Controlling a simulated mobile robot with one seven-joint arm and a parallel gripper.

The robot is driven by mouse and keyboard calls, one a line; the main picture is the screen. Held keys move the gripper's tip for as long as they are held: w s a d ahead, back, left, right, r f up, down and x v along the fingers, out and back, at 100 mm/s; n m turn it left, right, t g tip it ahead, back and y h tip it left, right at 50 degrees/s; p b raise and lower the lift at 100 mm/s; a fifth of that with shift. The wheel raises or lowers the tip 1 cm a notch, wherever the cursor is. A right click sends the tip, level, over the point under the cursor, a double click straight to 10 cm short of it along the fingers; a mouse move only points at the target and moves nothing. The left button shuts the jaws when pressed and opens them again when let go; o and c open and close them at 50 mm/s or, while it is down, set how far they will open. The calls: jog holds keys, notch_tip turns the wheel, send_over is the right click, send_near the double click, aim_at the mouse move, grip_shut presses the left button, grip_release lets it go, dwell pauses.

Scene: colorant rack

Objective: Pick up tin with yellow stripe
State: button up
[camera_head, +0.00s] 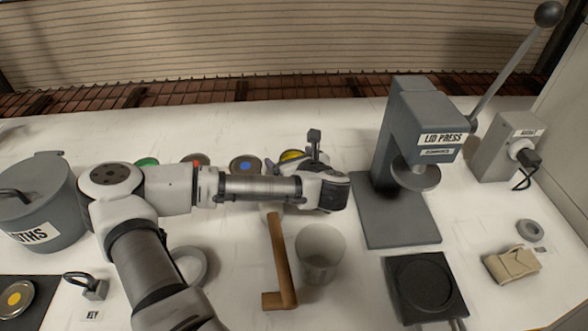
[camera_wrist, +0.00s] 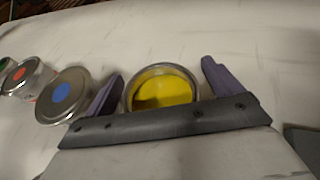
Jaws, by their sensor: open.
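A round tin with yellow on its top (camera_wrist: 163,88) sits between the two fingers of my open gripper (camera_wrist: 162,78) in the wrist view. The fingers stand on either side of it, with a gap on the right; I cannot tell whether the left one touches. In the head view this tin (camera_head: 291,155) is at the back of the table, partly hidden by my gripper (camera_head: 312,160). I see no stripe on its side, as its near side is hidden by the gripper. Another tin with a yellow-orange dot (camera_head: 14,298) lies at the lower left.
A blue-dotted tin (camera_head: 245,166) stands close left of the gripper, with red (camera_head: 195,161) and green (camera_head: 147,163) ones farther left. The lid press (camera_head: 405,165) stands to the right. A cup (camera_head: 320,255) and a wooden handle (camera_head: 281,262) are in front.

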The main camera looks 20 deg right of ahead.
jog(key=c, duration=1.1)
jog(key=shift+r, duration=0.1)
jog(key=shift+c, duration=0.5)
jog(key=shift+r, duration=0.15)
